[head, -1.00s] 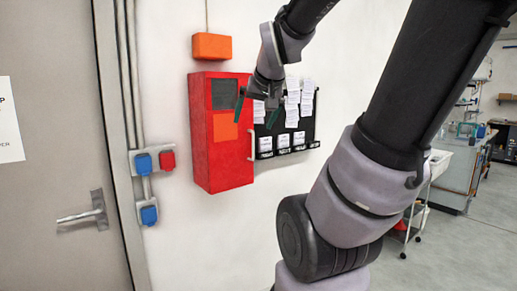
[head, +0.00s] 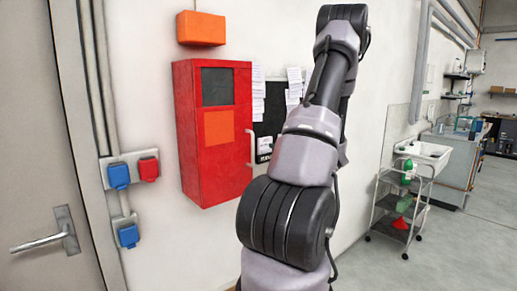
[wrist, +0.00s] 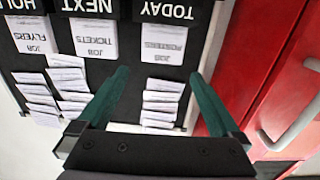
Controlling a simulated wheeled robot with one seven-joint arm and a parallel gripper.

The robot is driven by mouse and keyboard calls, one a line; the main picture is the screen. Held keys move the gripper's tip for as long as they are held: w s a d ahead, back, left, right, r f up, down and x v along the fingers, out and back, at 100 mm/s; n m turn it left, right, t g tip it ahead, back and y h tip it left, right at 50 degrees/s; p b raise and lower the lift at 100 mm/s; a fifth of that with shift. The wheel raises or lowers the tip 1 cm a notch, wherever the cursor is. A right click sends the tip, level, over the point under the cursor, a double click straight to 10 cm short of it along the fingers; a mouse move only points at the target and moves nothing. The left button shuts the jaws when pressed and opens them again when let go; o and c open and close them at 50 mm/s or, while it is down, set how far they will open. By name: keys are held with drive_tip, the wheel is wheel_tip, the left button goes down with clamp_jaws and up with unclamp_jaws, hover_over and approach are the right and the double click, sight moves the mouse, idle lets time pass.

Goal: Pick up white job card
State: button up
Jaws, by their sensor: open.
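Several white cards hang on a black board (wrist: 128,60), upside down in the wrist view. One reads JOB POSTERS (wrist: 164,43) under a TODAY label, one JOB TICKETS (wrist: 94,38) by NEXT, and one JOB FLYERS (wrist: 31,34) at the left by a partly cut-off label. I cannot tell which single card is meant. My gripper (wrist: 158,76) is open, its green fingers apart in front of the board, with nothing between them that I can see held. In the head view the board (head: 270,118) is partly hidden by my arm, and my gripper is hidden.
Strips of white paper (wrist: 160,102) hang in stacks on the board. A red cabinet (head: 213,150) with a pale handle (wrist: 292,122) stands close beside it. An orange box (head: 201,28) is above. A trolley (head: 400,205) and sink stand at the right, with open floor there.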

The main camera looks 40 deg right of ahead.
sight(266, 140)
drive_tip(key=w, duration=0.7)
drive_tip(key=w+a, duration=0.1)
drive_tip(key=w, duration=0.2)
drive_tip(key=shift+w, duration=0.3)
drive_tip(key=c, duration=1)
